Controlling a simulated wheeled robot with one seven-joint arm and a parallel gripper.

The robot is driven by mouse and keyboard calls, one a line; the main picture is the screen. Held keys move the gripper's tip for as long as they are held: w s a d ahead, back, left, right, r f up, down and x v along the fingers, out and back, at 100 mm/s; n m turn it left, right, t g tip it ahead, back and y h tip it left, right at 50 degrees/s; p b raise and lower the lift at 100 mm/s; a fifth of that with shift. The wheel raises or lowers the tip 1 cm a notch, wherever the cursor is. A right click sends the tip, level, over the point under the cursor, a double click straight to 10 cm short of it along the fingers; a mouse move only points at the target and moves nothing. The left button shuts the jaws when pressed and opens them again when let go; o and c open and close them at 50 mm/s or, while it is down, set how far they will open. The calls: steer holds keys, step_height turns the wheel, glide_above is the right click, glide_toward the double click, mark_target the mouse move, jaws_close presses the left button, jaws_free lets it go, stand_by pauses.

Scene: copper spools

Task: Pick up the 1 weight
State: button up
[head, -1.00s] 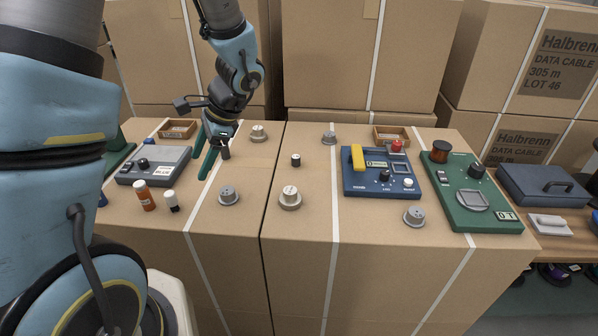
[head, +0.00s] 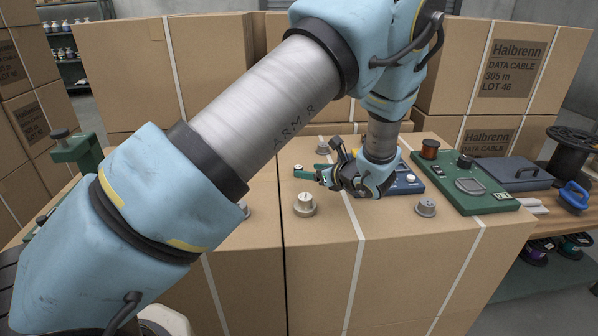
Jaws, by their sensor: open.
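Several grey knobbed weights stand on the cardboard boxes: a pale one (head: 305,207) at the front middle, one (head: 426,209) at the front right, one (head: 322,148) behind my gripper, and one (head: 243,210) mostly hidden by my arm. Their marks are too small to read surely, so I cannot tell which is the 1 weight. My gripper (head: 305,171) is open, its green fingers pointing left, low over the box behind the pale weight. A small dark piece with a light top (head: 298,168) shows at the fingertips; I cannot tell whether it is between them.
A blue device (head: 408,184) is partly hidden behind my gripper. A green scale (head: 470,186) stands to its right, with a dark flat case (head: 516,172) beyond. Tall cartons (head: 509,62) stand behind. My arm covers the left part of the work surface.

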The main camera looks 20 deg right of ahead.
mark_target(300, 168)
steer(key=p+x, duration=0.2)
steer(key=x, duration=0.4)
steer(key=shift+a+r, duration=0.1)
steer(key=shift+r, duration=0.1)
steer(key=shift+w+f, duration=0.2)
steer(key=shift+w, duration=0.1)
jaws_close()
